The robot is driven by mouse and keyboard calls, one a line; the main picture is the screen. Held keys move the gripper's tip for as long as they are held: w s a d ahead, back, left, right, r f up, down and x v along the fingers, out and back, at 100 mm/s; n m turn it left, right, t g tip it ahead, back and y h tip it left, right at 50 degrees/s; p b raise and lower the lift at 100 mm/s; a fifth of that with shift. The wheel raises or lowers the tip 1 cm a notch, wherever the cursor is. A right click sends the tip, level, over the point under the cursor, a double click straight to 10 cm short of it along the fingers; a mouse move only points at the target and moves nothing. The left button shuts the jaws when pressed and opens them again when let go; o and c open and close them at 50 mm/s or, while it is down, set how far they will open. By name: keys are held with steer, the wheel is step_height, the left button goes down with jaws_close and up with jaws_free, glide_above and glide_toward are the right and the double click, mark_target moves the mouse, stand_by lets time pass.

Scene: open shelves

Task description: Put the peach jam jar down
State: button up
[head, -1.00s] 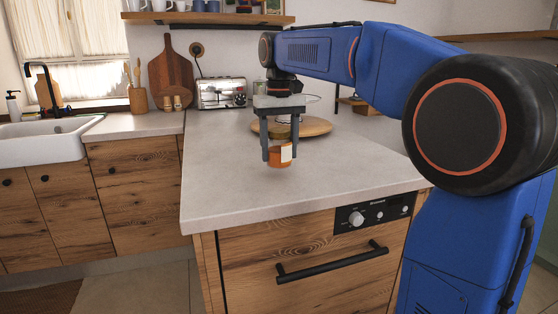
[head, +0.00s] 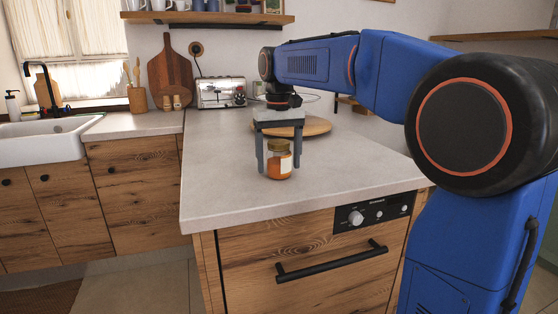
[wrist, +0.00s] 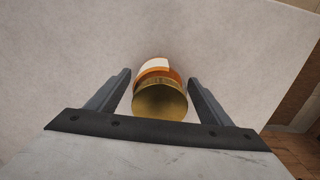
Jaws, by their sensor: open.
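The peach jam jar (head: 279,160) is a small glass jar with orange contents, a white label and a gold lid. It stands upright on the light grey counter (head: 225,190). My gripper (head: 279,165) is open around it, pointing down, with one finger on each side. In the wrist view the jar (wrist: 160,98) shows its gold lid between the two fingers (wrist: 163,95), with a gap on both sides. The jar's far side is hidden.
A round wooden board (head: 318,126) lies on the counter behind my gripper. A toaster (head: 221,92), cutting boards (head: 171,72) and a utensil holder (head: 137,99) stand at the back wall. The counter's front and left are clear.

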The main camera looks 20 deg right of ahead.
step_height(320, 180, up, 12)
steer(key=shift+r, duration=0.1)
stand_by(0.5)
